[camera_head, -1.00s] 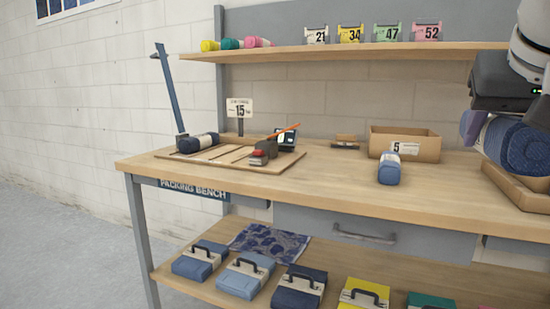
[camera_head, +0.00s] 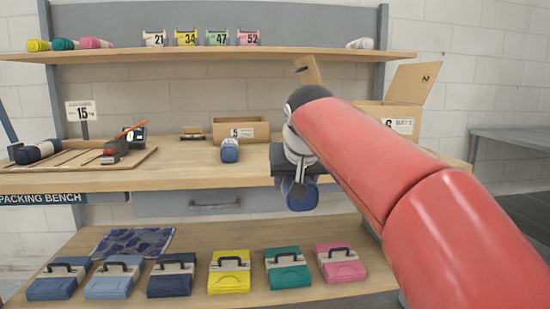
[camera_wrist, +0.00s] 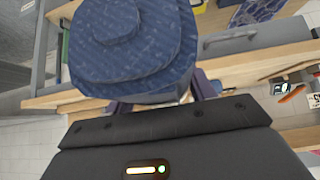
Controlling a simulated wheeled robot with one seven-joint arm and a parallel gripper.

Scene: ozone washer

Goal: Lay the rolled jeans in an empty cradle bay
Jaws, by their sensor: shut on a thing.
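The rolled jeans are a thick blue denim roll. It shows in the wrist view (camera_wrist: 130,45), and partly behind my gripper in the head view (camera_head: 302,198). My gripper (camera_head: 298,182) is shut on the roll in front of the bench's front edge. In the wrist view my gripper (camera_wrist: 165,98) is largely hidden behind the roll. A slatted wooden board (camera_head: 75,180), which looks like the cradle, lies at the left of the bench top. A dark navy roll (camera_head: 37,152) lies at its left end. Slots right of that roll look bare.
A taller flapped box (camera_head: 400,112) stands at right. An upper shelf (camera_head: 200,56) overhangs the bench.

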